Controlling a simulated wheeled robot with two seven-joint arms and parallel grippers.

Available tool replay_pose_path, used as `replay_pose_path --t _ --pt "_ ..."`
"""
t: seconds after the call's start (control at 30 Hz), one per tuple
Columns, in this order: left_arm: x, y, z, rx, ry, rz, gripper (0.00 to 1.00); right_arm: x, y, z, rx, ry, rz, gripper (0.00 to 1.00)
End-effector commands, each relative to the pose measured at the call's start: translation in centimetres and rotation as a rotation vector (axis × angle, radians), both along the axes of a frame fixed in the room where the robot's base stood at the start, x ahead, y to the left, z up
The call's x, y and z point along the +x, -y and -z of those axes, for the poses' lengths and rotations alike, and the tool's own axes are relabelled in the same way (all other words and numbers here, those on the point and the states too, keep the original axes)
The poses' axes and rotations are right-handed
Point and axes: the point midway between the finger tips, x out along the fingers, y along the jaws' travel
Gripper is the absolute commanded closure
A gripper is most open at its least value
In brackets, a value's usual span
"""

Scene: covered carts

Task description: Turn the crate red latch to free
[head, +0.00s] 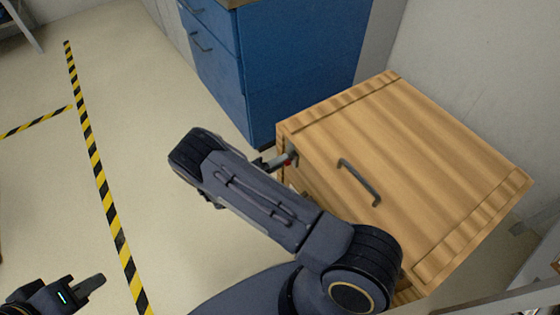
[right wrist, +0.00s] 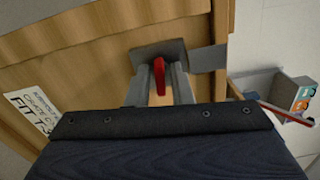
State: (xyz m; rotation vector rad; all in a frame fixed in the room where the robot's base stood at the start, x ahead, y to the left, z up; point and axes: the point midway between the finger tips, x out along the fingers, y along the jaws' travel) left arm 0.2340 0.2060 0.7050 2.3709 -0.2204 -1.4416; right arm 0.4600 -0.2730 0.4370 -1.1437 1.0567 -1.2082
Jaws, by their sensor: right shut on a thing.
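The wooden crate (head: 430,170) stands at the right in the head view, with a dark handle (head: 359,182) on its lid. Its red latch (right wrist: 159,76) shows in the right wrist view as a narrow lever in front of a grey plate on the crate's side. My right gripper (right wrist: 160,84) is shut on the red latch, one finger on each side of it.
A blue drawer cabinet (head: 300,60) stands behind the crate, close to its far corner. Black and yellow tape (head: 92,150) marks the open floor at the left. In the right wrist view, a white printed label (right wrist: 32,115) is on the crate.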

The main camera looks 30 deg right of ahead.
Motion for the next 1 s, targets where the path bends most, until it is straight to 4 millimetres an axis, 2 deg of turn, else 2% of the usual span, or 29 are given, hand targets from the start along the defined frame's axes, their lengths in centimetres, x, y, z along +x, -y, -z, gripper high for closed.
replay_pose_path --t 0.5,0.53,0.6,0.87,1.0 --pt "0.0 0.0 0.0 0.000 0.000 0.000 0.75 0.0 -0.1 0.1 0.002 -0.019 -0.001 1.00" --pt "0.0 0.0 0.0 0.000 0.000 0.000 0.75 0.0 -0.1 0.1 0.002 -0.019 -0.001 0.78" --pt "0.0 0.0 0.0 0.000 0.000 0.000 0.75 0.0 -0.1 0.1 0.002 -0.019 -0.001 0.69" --pt "0.0 0.0 0.0 0.000 0.000 0.000 0.75 0.0 -0.1 0.1 0.001 -0.018 0.000 0.69" --pt "0.0 0.0 -0.2 0.000 0.000 0.000 0.75 -0.1 -1.3 0.0 0.002 -0.018 -0.003 0.69"
